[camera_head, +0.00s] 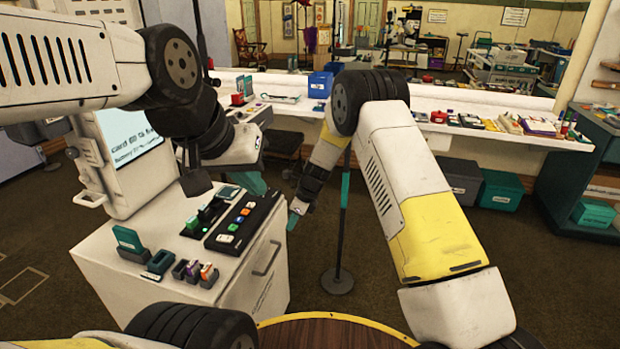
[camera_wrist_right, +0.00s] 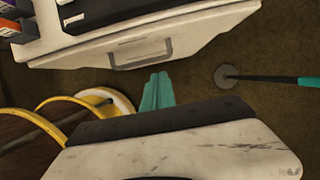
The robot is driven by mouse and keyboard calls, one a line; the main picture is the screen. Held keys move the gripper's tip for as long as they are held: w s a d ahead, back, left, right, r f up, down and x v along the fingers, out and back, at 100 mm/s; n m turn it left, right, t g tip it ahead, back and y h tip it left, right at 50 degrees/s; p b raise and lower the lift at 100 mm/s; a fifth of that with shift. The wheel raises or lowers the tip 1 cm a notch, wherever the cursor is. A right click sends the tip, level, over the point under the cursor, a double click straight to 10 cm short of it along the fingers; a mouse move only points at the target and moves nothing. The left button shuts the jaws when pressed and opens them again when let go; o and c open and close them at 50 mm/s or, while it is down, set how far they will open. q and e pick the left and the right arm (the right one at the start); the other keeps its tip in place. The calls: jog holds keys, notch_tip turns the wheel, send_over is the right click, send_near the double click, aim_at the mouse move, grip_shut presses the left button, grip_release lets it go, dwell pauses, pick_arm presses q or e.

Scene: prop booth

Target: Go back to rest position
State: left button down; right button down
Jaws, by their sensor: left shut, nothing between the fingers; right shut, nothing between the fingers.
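My left gripper (camera_head: 251,183) has teal fingers and hangs over the back right corner of the white cabinet, beyond the black button panel. It is shut and empty. My right gripper (camera_head: 293,219) points down in the open space just right of the cabinet, lower than the left one. Its teal fingers are shut with nothing between them, and they also show in the right wrist view (camera_wrist_right: 157,92). There they are in front of the cabinet's drawer handle, over the floor.
The white cabinet (camera_head: 180,285) carries a button panel (camera_head: 240,222), small coloured holders and a screen (camera_head: 130,145). A thin stand (camera_head: 338,280) rises from the floor right of my right gripper. A long white counter (camera_head: 470,128) with several items runs along the back.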

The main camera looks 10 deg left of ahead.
jog(key=s+d+r+n+t, duration=0.1)
jog(key=s+d+r+n, duration=0.3)
jog(key=r, duration=0.5)
jog(key=s+d+r+n+t, duration=0.1)
jog(key=s+d+r+n, duration=0.1)
jog(key=d+r, duration=0.55)
jog(key=s+d+r+n, duration=0.2)
jog(key=d+r+n, duration=0.1)
jog(key=r, duration=0.8)
jog(key=s+d+r+n+t, duration=0.1)
jog(key=s+d+n, duration=0.3)
jog(key=s, duration=0.4)
jog(key=s+d+r+n+t+h, duration=0.1)
jog(key=s+d+r+n, duration=0.3)
jog(key=s, duration=0.4)
jog(key=s+d+r+n+t+h, duration=0.1)
jog(key=s+d+r+n, duration=0.2)
jog(key=s+d, duration=0.2)
jog(key=s, duration=0.3)
jog(key=shift+d+n, duration=0.35)
jog(key=shift+n, duration=0.05)
jog(key=shift+r, duration=0.15)
